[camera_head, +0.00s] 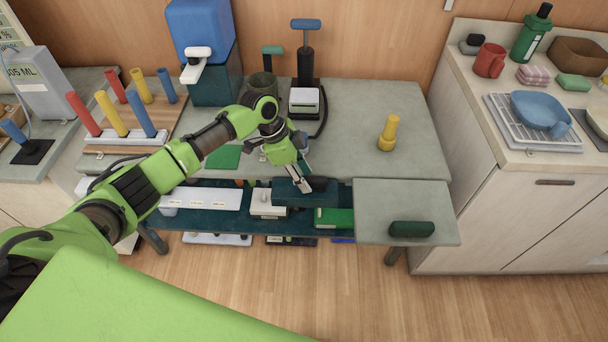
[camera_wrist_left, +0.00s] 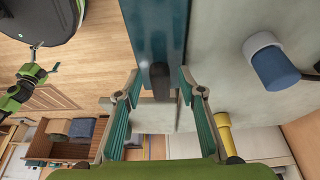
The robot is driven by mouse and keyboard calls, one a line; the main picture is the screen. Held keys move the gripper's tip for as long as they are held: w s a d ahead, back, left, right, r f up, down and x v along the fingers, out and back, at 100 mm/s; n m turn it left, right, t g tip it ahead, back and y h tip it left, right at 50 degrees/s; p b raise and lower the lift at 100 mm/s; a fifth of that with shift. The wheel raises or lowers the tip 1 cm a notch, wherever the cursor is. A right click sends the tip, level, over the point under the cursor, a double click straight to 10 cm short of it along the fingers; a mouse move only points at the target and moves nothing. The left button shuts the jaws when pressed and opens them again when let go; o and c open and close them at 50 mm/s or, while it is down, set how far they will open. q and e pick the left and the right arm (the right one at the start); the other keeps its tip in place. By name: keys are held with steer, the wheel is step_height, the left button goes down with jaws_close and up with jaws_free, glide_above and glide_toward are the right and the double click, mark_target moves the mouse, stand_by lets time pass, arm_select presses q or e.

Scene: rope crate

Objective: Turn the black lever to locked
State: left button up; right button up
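The black lever (camera_wrist_left: 160,82) shows in the left wrist view as a short dark bar against a dark teal panel (camera_wrist_left: 155,28). In the head view it seems to be the dark shape (camera_head: 318,184) at the table's front edge, partly hidden by my gripper. My left gripper (camera_wrist_left: 160,84) is open, its two fingers on either side of the lever with gaps visible. In the head view this gripper (camera_head: 304,186) points down at the teal front box (camera_head: 290,193).
A grey panel (camera_head: 400,192) with a dark green handle (camera_head: 411,229) juts out right of the gripper. A yellow peg (camera_head: 388,133) stands on the grey table (camera_head: 360,105). A black press-like device (camera_head: 305,68) stands behind. The shelf below holds trays and boxes.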

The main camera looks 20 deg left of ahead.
arm_select(q)
jaws_close()
steer(key=shift+s+r+p, duration=0.1)
steer(key=shift+r+p, duration=0.1)
steer(key=shift+p, duration=0.4)
steer(key=s+n+t+p, duration=0.1)
steer(key=n+p, duration=0.2)
steer(key=p, duration=0.1)
steer(key=d+n+t+y+p, duration=0.1)
steer(key=n+p, duration=0.2)
steer(key=p, duration=0.2)
steer(key=s+d+n+y+p, duration=0.1)
steer(key=n+p, duration=0.2)
steer(key=p, duration=0.1)
steer(key=shift+s+d+r+t+p, duration=0.1)
steer(key=shift+s+d+t+p, duration=0.2)
steer(key=shift+s+t, duration=0.1)
steer(key=shift+s+d+f+n+y+p, duration=0.1)
steer(key=shift+d+n+y+p, duration=0.1)
steer(key=shift+n+p, duration=0.4)
steer(key=shift+d+f+n+y+p, duration=0.1)
steer(key=shift+n+y+p, duration=0.1)
steer(key=shift+n+p, duration=0.4)
jaws_free()
